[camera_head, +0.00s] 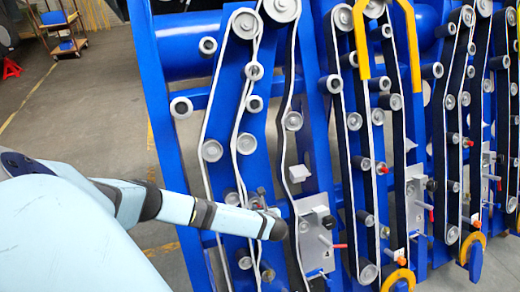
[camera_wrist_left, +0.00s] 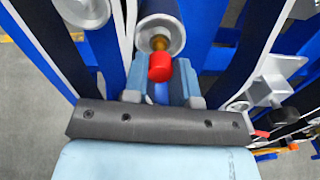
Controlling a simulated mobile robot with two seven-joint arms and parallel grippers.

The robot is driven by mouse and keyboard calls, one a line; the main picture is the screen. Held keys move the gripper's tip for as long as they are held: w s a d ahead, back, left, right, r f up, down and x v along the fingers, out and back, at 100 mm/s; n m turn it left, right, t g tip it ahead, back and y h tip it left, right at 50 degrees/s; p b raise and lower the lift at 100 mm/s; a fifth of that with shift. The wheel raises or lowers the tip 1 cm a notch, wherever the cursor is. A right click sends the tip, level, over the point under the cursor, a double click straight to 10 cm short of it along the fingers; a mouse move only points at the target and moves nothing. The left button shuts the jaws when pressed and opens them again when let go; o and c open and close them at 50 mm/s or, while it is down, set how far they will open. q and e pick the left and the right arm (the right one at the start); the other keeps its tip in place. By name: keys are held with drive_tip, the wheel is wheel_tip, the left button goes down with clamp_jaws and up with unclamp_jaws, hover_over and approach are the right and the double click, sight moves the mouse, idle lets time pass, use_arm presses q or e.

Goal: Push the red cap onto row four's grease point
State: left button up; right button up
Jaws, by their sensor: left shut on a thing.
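In the left wrist view a red cap (camera_wrist_left: 159,68) sits between the light-blue fingers of my left gripper (camera_wrist_left: 161,80), which is shut on it. In the head view my left arm reaches in from the left to the lower part of the nearest belt row. The fingers and the held cap are not clear there. My right gripper is not in view.
Blue upright frames with belts and grey rollers stand close around my left gripper. A metal plate (camera_head: 316,240) with a red-tipped lever (camera_head: 333,245) is just right of it. Other red caps (camera_head: 381,168) show on rows farther right. Open floor (camera_head: 80,110) lies left.

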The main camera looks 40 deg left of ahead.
use_arm(q)
drive_tip(key=shift+w+a+f, duration=0.2)
drive_tip(key=shift+a+f, duration=0.1)
drive_tip(key=shift+a, duration=0.1)
drive_tip(key=shift+w+a+f+b, duration=0.25)
drive_tip(key=shift+a+f+b, duration=0.05)
drive_tip(key=shift+a+b, duration=0.2)
drive_tip(key=o, duration=1)
drive_tip(key=shift+c, duration=0.2)
drive_tip(key=shift+s+d+r, duration=0.1)
drive_tip(key=shift+d+r, duration=0.05)
drive_tip(key=shift+d, duration=0.15)
drive_tip(key=b+v, duration=0.1)
drive_tip(key=v, duration=1.2)
drive_tip(key=shift+s, duration=0.1)
